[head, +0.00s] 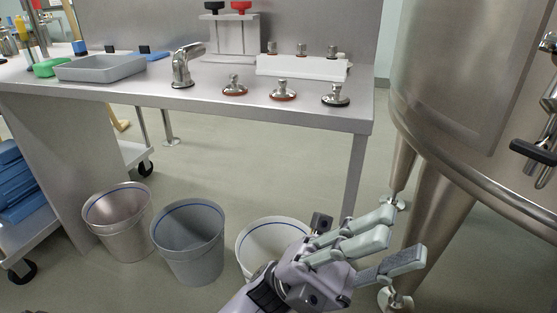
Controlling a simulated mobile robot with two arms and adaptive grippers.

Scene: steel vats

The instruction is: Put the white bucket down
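A white bucket (246,254) appears to stand on the floor under the front of the steel table, at the right end of a row of buckets. I cannot tell whether the gripper's body touches the bucket. My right gripper is not in view.
A grey bucket (190,262) and a steel bucket (122,232) stand to the left. The steel table (200,98) holds a tray, a tap and several knobbed fittings. A large steel vat (450,90) on legs is at the right.

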